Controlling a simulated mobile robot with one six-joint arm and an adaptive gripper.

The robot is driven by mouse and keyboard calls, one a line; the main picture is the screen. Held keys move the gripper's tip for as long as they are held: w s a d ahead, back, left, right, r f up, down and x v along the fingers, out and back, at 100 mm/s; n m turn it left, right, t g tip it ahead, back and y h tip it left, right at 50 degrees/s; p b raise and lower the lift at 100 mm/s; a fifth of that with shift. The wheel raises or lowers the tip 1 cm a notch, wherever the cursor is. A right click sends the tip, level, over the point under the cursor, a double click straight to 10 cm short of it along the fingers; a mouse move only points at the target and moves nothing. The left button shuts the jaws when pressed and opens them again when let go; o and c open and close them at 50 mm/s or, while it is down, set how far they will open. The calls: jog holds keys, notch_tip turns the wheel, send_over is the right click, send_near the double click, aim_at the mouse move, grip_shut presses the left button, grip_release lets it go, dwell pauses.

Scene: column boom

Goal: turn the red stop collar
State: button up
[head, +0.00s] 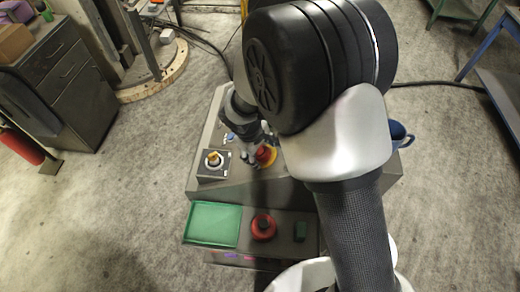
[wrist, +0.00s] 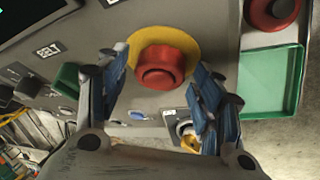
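The red stop collar (wrist: 160,66) is a round red knob on a yellow disc (wrist: 188,38), mounted on the grey control panel (wrist: 165,15). It also shows in the head view (head: 264,154), partly hidden by my arm. My gripper (wrist: 161,62) is open, with its blue-padded fingers on either side of the collar in the wrist view. The left finger overlaps the yellow disc's edge; the right finger is beside the knob. I cannot tell whether either finger touches it.
A second red knob (head: 263,226) sits on the lower shelf between a green tray (head: 212,224) and a small green block (head: 300,231). A yellow-topped selector (head: 213,159) is left of the collar. A blue mug (head: 399,134) stands at the panel's right edge.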

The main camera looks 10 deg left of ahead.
jog(key=c, duration=0.9)
jog(key=shift+o, duration=0.2)
jog(key=shift+f+m+b, duration=0.25)
jog(key=shift+m+b, duration=0.05)
jog(key=shift+b, duration=0.8)
jog(key=b, duration=0.3)
jog(key=shift+a+f+m+t, duration=0.1)
jog(key=shift+m+t, duration=0.2)
jog(key=shift+m, duration=0.1)
jog(key=m+t+h+b, duration=0.1)
jog(key=m+b, duration=0.1)
jog(key=b, duration=0.5)
jog(key=shift+s+a+f, duration=0.1)
jog(key=shift+f, duration=0.05)
jog(key=m+h+b, duration=0.1)
jog(key=m+b, duration=0.2)
jog(key=b, duration=0.3)
jog(key=shift+s+a+t, duration=0.1)
jog(key=shift+s+t, duration=0.05)
jog(key=shift+t, duration=0.25)
jog(key=shift+r+m+h+b, duration=0.2)
jog(key=shift+m+h+b, duration=0.4)
jog(key=shift+m+b, duration=0.65)
jog(key=shift+m, duration=0.25)
